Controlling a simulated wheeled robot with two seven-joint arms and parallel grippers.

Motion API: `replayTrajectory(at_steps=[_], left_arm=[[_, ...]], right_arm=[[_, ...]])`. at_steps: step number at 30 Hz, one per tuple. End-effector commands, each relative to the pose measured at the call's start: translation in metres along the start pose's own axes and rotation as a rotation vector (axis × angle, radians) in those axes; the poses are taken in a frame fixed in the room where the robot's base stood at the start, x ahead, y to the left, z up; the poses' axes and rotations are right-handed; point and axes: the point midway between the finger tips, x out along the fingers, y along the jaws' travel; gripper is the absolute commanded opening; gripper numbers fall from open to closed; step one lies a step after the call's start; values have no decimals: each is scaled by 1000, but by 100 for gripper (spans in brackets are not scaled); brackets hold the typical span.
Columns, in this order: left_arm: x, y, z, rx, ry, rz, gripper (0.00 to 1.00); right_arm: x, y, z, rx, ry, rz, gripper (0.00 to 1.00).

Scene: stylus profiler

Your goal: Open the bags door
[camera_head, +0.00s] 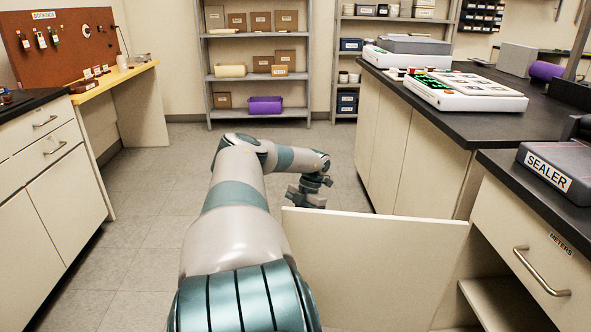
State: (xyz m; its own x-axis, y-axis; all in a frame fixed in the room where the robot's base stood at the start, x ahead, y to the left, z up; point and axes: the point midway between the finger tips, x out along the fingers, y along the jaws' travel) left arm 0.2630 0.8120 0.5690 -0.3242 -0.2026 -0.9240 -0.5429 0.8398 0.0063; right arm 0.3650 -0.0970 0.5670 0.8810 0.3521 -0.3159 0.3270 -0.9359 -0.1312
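A cream cabinet door (375,265) stands swung out from the counter on the right, in the lower middle of the head view. No label shows on the side facing me, so I cannot tell from it whether this is the bags door. The cabinet opening (478,292) shows to its right, with a pale shelf inside. My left arm reaches forward from the bottom, left of the door. My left gripper (306,196) is just beyond the door's free top corner. Its fingers are small and dark; contact and opening are unclear. My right gripper is out of view.
A drawer (540,250) marked METERS, with a metal handle, sits under the black counter bearing the sealer (560,170). Another counter (440,120) carries instruments. Drawers (45,160) stand at left and shelving (258,60) at the back. Floor between is clear.

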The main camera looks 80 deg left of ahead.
Motion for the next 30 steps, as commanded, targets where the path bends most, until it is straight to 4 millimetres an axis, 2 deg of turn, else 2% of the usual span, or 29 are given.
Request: replayTrajectory(at_steps=[12,13,14,25,30], left_arm=[[1,0,0,1,1,-1,0],[1,0,0,1,1,-1,12],[1,0,0,1,1,-1,17],[-1,0,1,1,-1,0,17],[-11,0,1,1,-1,-1,17]], right_arm=[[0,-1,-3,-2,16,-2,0],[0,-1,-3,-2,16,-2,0],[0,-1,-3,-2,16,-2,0],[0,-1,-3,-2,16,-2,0],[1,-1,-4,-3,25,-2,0]])
